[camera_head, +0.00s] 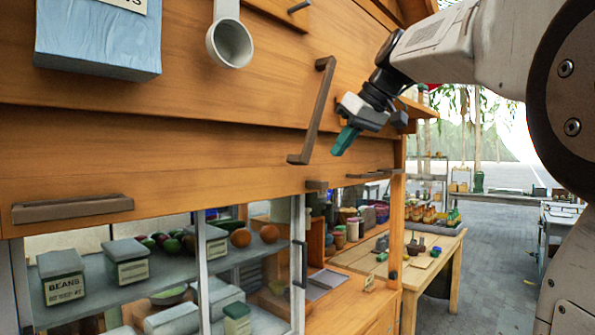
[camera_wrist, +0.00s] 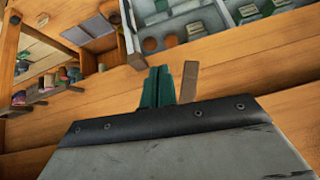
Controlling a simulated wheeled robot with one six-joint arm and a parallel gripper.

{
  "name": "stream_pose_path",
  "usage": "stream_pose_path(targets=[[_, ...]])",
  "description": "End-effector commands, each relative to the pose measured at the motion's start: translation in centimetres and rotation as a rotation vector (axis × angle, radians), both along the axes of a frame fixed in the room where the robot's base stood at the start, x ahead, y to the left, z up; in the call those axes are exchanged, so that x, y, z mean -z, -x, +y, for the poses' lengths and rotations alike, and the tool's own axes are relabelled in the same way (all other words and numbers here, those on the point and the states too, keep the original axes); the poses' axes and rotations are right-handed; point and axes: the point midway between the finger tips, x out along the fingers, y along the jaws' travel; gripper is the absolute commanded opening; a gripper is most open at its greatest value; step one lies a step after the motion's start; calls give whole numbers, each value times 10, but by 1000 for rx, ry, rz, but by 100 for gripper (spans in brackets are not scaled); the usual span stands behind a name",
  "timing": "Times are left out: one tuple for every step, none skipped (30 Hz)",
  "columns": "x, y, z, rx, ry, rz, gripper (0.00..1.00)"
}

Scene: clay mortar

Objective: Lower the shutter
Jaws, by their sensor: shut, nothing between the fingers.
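The shutter appears to be the slatted orange wooden panel (camera_head: 200,150) above the glazed display. A brown bar handle (camera_head: 315,112) stands out from it, slightly tilted, and shows in the wrist view (camera_wrist: 188,80) as a brown strip. My gripper (camera_head: 344,141), with teal fingertips, is shut and empty just right of the handle's lower part. In the wrist view my gripper (camera_wrist: 158,86) is just left of the brown strip. I cannot tell whether they touch.
A brown ledge piece (camera_head: 72,208) sits low on the panel at left. A white scoop (camera_head: 228,42) and a blue packet (camera_head: 98,38) hang on the boards. Below, shelves hold tins (camera_head: 62,275) and fruit. A wooden table (camera_head: 440,262) stands at right beside a paved aisle.

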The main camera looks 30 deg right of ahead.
Motion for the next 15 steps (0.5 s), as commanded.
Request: stream_pose_path(targets=[[-17,-10,-18,-9,12,-41,0],[-24,-13,-25,-19,19,-61,0],[-34,-17,-31,-31,27,-84,0],[-39,-19,-36,-38,33,-98,0],[-43,-21,-39,-43,37,-110,0],[-47,-23,-42,-49,42,-121,0],[-48,-24,-43,-53,45,-127,0],[-48,-26,-44,-56,47,-130,0],[-47,-28,-43,-59,47,-132,0],[-45,-30,-43,-59,48,-133,0],[-42,-33,-41,-60,48,-134,0],[-38,-37,-39,-61,47,-132,0],[-34,-40,-37,-63,47,-132,0],[-30,-44,-35,-63,47,-132,0],[-24,-49,-33,-63,46,-131,0]])
